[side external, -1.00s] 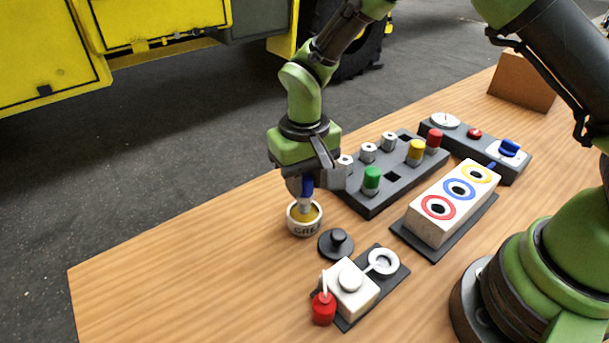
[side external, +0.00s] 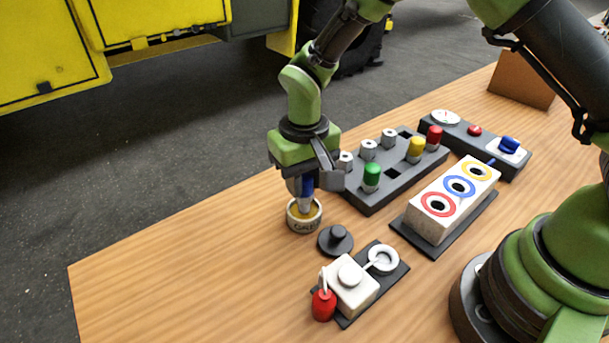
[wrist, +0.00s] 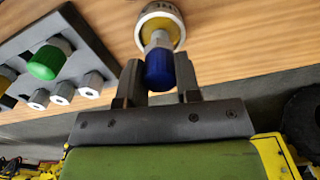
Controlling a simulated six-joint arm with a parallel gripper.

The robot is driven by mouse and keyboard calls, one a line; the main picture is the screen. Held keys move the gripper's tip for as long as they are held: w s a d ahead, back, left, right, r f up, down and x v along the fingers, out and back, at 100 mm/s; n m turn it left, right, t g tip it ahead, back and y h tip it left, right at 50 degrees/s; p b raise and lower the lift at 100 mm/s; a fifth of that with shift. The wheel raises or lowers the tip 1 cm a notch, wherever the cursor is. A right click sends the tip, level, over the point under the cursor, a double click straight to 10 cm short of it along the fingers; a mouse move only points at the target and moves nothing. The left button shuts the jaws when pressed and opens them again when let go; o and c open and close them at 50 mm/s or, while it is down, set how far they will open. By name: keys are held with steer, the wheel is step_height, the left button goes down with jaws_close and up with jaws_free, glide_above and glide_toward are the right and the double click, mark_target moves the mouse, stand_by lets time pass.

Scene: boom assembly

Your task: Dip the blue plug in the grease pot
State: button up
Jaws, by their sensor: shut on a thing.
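My gripper (wrist: 156,92) is shut on the blue plug (wrist: 160,70), with one finger on each side of its blue body. In the side external view the plug (side external: 307,184) hangs upright from the fingers, its silver tip pointing down. The grease pot (side external: 304,226) is a small white round pot with lettering and yellow grease inside, directly below the plug. The tip is at the pot's mouth, over the grease; whether it touches the grease cannot be told. In the wrist view the pot (wrist: 160,10) lies beyond the tip.
A black lid (side external: 335,240) lies beside the pot. A dark rack (side external: 376,204) with green, yellow, red and silver plugs stands behind to the right. A white block with coloured rings (side external: 427,223) and a fixture with a red cap (side external: 323,306) are nearby. The front-left tabletop is clear.

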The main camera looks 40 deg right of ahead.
steer(key=shift+f, duration=0.15)
steer(key=shift+f, duration=0.8)
steer(key=shift+r, duration=3.05)
